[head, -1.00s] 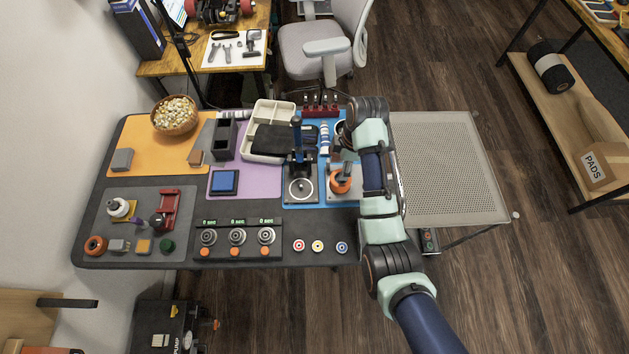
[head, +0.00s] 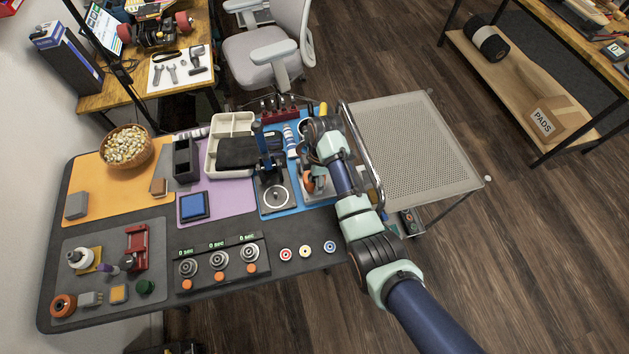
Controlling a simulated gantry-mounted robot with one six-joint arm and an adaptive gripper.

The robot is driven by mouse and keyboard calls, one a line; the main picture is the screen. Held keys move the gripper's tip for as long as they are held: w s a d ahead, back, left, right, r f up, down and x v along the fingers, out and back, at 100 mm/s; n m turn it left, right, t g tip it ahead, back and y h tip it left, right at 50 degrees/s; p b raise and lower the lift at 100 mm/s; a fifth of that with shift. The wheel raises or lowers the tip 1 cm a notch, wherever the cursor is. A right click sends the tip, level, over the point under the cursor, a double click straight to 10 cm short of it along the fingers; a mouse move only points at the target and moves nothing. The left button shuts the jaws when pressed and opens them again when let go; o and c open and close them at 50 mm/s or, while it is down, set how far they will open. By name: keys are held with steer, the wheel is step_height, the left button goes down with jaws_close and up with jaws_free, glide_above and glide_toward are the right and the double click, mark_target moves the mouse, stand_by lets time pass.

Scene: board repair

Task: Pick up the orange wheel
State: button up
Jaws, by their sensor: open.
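A small orange wheel (head: 62,306) with a dark centre lies on the grey mat (head: 150,232) at the table's near left corner. Nothing covers it. My gripper (head: 312,160) is over the right end of the table, far to the right of the wheel. It is small and dark here, partly hidden by my own wrist, and its fingertips are hard to make out. It is open, and I see nothing held in it.
Grey connectors (head: 89,299), a green knob (head: 145,287), a white spool (head: 83,257) and a red clamp (head: 137,247) crowd the wheel's mat. A timer panel (head: 218,262) and a black press (head: 272,190) stand between gripper and wheel. A perforated cart (head: 415,140) adjoins the right.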

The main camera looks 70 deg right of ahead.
steer(key=c, duration=0.9)
step_height(320, 180, up, 20)
steer(key=p, duration=1)
